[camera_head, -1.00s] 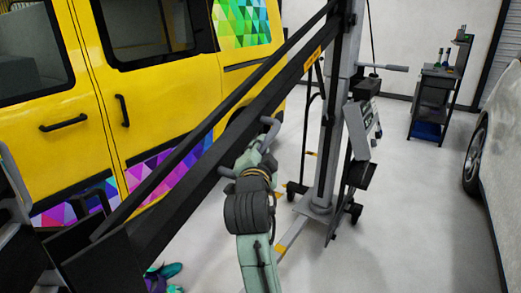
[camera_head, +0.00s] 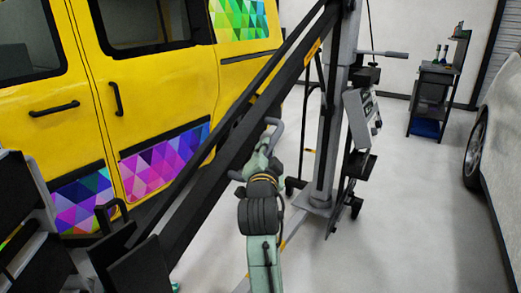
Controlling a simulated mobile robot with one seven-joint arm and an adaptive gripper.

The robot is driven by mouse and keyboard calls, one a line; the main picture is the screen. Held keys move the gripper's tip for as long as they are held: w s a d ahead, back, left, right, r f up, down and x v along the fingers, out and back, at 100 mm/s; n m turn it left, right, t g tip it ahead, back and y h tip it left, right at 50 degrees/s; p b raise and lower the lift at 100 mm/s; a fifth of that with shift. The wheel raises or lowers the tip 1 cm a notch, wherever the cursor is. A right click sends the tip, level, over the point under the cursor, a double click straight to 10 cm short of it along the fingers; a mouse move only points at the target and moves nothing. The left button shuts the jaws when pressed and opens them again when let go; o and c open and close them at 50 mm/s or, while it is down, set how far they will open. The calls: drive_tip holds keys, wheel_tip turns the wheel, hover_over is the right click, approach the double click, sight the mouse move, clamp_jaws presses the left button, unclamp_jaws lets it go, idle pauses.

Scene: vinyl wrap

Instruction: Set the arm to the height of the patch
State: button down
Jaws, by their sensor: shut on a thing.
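A long dark arm (camera_head: 203,190) slants from a grey upright column (camera_head: 336,140) down to the lower left. It ends in black panels (camera_head: 135,258) low in front of the yellow van's side. A purple, many-coloured patch (camera_head: 165,160) is on the front of the van's lower door panel, and a bluer one (camera_head: 82,200) lies to its left. My gripper (camera_head: 261,158) is at the middle of the picture, shut on a grey curved handle (camera_head: 276,128) beside the dark arm. The fingertips are too small to make out clearly.
The yellow van (camera_head: 150,90) fills the left side. A control box (camera_head: 362,118) is on the column. A dark cart (camera_head: 432,100) stands at the back right. A car wheel (camera_head: 475,150) is at the right edge. The floor (camera_head: 400,220) to the right is clear.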

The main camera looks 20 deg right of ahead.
drive_tip(key=shift+w+d+f+b, duration=0.2)
drive_tip(key=shift+d+f+b, duration=0.15)
drive_tip(key=shift+f, duration=0.35)
drive_tip(key=shift+s+a+r+t, duration=0.2)
drive_tip(key=shift+a+r+t, duration=0.1)
drive_tip(key=shift+r, duration=0.2)
drive_tip(key=c, duration=1.5)
unclamp_jaws()
drive_tip(key=shift+w+d+f, duration=0.1)
drive_tip(key=shift+f, duration=0.1)
drive_tip(key=v, duration=1.2)
